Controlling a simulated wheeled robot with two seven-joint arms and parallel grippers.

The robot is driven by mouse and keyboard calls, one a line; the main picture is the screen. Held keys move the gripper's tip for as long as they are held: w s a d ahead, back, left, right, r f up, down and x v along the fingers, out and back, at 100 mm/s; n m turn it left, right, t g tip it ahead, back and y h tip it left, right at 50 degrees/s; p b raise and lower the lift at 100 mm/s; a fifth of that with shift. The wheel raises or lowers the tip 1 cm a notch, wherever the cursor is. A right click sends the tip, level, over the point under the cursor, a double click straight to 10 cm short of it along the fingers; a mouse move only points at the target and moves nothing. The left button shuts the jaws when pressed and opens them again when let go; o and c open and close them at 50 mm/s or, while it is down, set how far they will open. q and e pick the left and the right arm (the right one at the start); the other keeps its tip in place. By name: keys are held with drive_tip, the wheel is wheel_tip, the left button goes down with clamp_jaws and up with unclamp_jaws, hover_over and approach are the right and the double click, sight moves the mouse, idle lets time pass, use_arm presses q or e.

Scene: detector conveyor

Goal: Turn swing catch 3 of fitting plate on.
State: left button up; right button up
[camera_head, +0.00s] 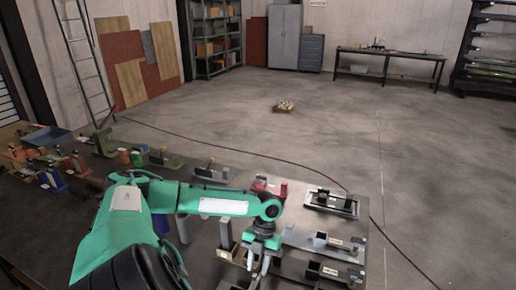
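My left gripper (258,264) points down at the front right of the dark workbench, its forearm reaching across from the left. Its two fingers look apart, with nothing seen between them. A light grey plate (297,238) lies under and to the right of the gripper; it may be the fitting plate. On it are a dark framed fixture (332,203) and labelled catch-like brackets, one to the right (341,244) and one nearer the front edge (330,272). The labels are too small to read, so I cannot tell which is catch 3. My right gripper is not in view.
Coloured fixtures crowd the bench's left side, with a blue-grey tray (47,137) at the back. A red clamp-like part (270,187) stands behind my wrist. A reddish cable (240,154) crosses the floor behind the bench. The floor beyond is mostly clear.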

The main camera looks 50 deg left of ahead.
use_arm(q)
drive_tip(key=b+v, duration=0.3)
drive_tip(key=v, duration=1)
drive_tip(key=shift+r, duration=0.2)
